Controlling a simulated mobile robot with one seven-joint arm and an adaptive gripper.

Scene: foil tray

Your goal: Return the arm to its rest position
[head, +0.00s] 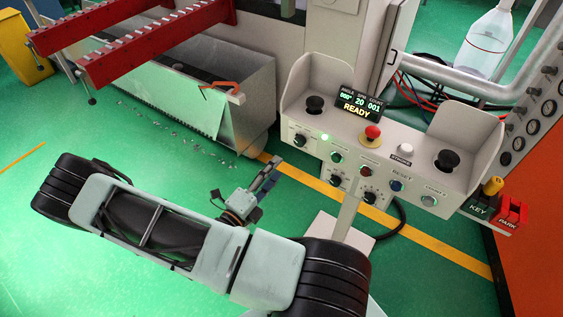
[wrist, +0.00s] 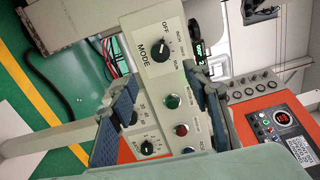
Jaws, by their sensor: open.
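My arm (head: 150,222) stretches across the lower left of the head view, over the green floor. My gripper (head: 270,174) is left of the control console (head: 447,165) and appears apart from it. In the wrist view my gripper (wrist: 168,98) shows two blue-padded fingers spread wide with nothing held between them. The console face with the MODE knob (wrist: 160,54), a green button (wrist: 173,101) and a red button (wrist: 181,130) shows beyond and between the fingers. The distance to the console is hard to judge.
The console's small display (head: 358,106) reads READY, above a red button (head: 372,132). A metal bin (head: 250,101) and red beams (head: 150,58) stand at the upper left. A KEY/PARK holder (head: 497,209) is at the right. Green floor (head: 60,262) is open at the lower left.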

